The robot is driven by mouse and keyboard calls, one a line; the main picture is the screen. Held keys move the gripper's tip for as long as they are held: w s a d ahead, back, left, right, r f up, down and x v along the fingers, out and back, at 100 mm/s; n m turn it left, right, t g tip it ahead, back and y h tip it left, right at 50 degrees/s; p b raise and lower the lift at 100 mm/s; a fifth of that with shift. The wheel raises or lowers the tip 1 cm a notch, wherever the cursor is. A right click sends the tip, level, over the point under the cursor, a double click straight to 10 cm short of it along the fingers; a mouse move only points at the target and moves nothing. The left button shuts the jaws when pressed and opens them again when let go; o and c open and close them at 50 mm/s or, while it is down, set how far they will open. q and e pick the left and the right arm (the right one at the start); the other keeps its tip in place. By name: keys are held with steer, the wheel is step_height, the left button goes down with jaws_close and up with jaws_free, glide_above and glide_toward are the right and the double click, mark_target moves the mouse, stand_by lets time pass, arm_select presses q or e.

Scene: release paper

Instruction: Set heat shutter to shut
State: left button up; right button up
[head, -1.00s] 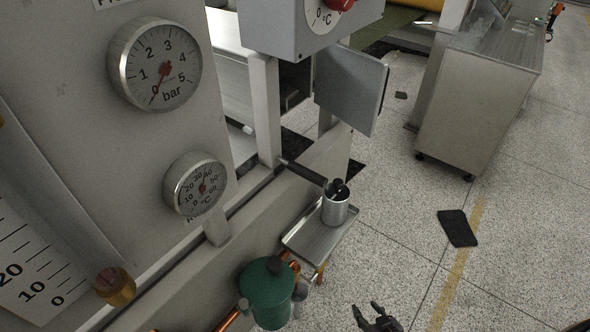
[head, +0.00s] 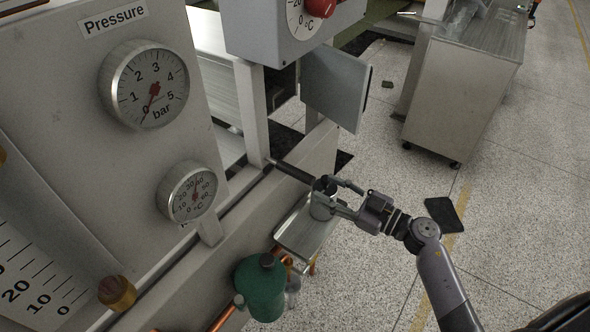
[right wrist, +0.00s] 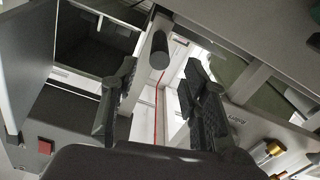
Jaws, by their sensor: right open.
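A dark round handle (head: 292,172) sticks out of the machine frame below the grey control box; I cannot tell for sure that it belongs to the heat shutter. In the right wrist view the handle (right wrist: 160,50) shows end-on, ahead of and between the fingertips. My right gripper (head: 338,194) is open in front of the handle's outer end, above the small metal can. In the right wrist view its two fingers (right wrist: 153,92) stand apart with nothing gripped. A flat grey panel (head: 335,86) stands swung out beside a dark opening. My left gripper is not in view.
A metal can (head: 322,206) stands on a small tray (head: 300,240) just under the gripper. A green vessel (head: 262,287) is below it. A metal cabinet (head: 456,107) stands at upper right, and a black mat (head: 444,214) lies on the open floor.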

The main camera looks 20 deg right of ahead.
mark_target(295, 173)
steer(key=x, duration=1)
steer(key=shift+w+a+p, duration=0.2)
steer(key=shift+w+p, duration=0.05)
steer(key=shift+p, duration=0.15)
steer(key=shift+c, duration=0.5)
jaws_close()
